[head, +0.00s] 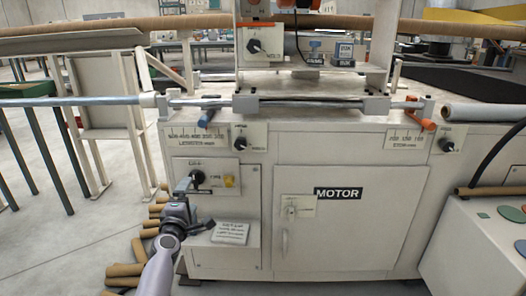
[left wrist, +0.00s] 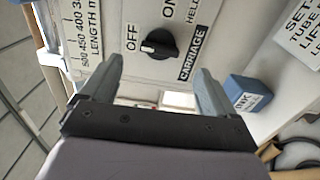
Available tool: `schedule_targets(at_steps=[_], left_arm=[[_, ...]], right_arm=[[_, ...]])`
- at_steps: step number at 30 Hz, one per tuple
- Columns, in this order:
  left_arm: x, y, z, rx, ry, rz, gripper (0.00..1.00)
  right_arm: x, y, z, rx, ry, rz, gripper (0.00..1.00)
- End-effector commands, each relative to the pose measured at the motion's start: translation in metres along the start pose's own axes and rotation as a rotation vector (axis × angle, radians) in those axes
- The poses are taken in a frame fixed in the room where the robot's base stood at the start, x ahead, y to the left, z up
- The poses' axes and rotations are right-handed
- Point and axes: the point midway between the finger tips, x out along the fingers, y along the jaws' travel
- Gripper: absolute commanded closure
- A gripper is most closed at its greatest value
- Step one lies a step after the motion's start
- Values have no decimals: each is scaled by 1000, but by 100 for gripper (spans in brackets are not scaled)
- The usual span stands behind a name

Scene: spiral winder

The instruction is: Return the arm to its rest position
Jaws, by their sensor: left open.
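My left gripper (head: 183,187) is in front of the left side of the pale winder machine (head: 270,225), with its arm coming up from the bottom. It is close to a dark knob (head: 198,177) on a white plate. In the left wrist view, the two grey fingers of this gripper (left wrist: 158,75) are apart with nothing held between them. Beyond the fingertips is a black rotary knob (left wrist: 156,45) labelled OFF, ON and CARRIAGE. My right gripper is not in view.
A door marked MOTOR (head: 345,225) is right of the gripper. Cardboard tubes (head: 150,230) are stacked at the machine's lower left. A long rod (head: 75,101) crosses the left side. A control box (head: 485,240) stands at the right. A blue box (left wrist: 245,95) shows in the wrist view.

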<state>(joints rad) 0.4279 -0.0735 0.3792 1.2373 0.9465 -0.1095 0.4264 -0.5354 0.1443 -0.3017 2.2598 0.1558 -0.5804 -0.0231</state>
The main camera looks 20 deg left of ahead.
Motion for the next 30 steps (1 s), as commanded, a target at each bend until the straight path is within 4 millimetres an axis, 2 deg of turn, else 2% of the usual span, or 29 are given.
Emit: schedule_targets(at_steps=[5, 8, 14, 21, 26, 30], left_arm=[[-14, -5, 6, 114, -41, -5, 11], [-39, -14, 20, 294, -114, -13, 11], [-115, -39, 69, 734, -333, -20, 11], [-229, -64, 129, 1160, -608, 16, 11], [-298, -66, 155, 1344, -752, 58, 11], [-352, -60, 170, 1459, -854, 99, 11]], right_arm=[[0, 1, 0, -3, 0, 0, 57], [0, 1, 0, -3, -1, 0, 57], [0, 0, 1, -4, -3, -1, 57], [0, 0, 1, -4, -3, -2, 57], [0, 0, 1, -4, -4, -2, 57], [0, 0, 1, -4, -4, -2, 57]])
